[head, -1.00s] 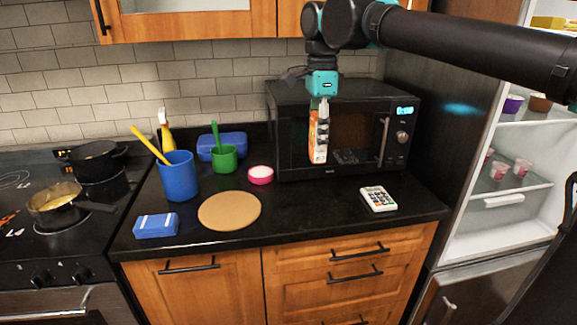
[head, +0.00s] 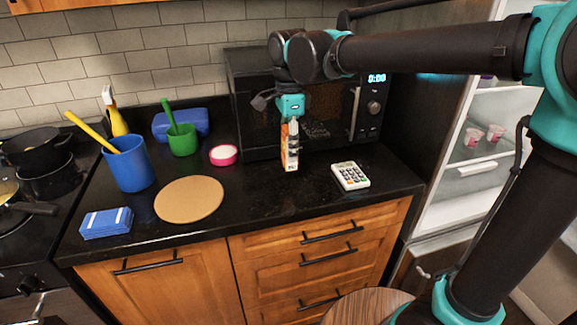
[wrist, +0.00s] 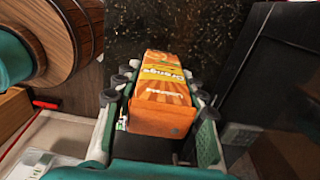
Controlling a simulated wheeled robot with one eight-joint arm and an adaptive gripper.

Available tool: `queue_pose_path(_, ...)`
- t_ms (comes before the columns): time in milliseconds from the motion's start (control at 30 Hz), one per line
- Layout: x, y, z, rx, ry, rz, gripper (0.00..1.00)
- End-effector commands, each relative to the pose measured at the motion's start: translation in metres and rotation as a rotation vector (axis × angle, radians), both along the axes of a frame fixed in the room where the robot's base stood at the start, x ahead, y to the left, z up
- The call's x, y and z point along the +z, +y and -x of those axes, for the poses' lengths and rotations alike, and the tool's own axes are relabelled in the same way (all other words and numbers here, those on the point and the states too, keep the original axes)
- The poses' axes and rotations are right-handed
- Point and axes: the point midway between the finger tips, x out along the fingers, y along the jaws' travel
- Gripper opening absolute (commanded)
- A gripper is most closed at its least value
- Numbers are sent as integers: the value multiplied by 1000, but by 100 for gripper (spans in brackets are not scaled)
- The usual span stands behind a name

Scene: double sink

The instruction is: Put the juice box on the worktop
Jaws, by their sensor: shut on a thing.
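The juice box (head: 290,153) is an orange and white carton. My gripper (head: 290,128) is shut on its upper part and points down in front of the microwave. The wrist view shows the orange carton (wrist: 163,90) between the two fingers. The worktop (head: 270,208) is black and shiny. The carton is upright and its lower end is close to the worktop; I cannot tell whether it touches.
A calculator-like device (head: 350,176) lies right of the carton. A round tan board (head: 189,198), a pink dish (head: 223,155), a green cup (head: 183,140), a blue cup (head: 129,164) and a blue box (head: 106,223) stand to the left. The microwave (head: 325,100) is behind. Bare worktop surrounds the carton.

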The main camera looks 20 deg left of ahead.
Motion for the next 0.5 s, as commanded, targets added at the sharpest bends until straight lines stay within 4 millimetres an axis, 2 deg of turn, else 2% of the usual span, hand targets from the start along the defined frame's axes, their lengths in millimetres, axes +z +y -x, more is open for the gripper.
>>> queue_pose_path(100,-19,0,0,0,0,0,5)
queue_pose_path(267,-30,0,0,0,0,0,5)
queue_pose_path(500,-60,0,0,0,0,0,5)
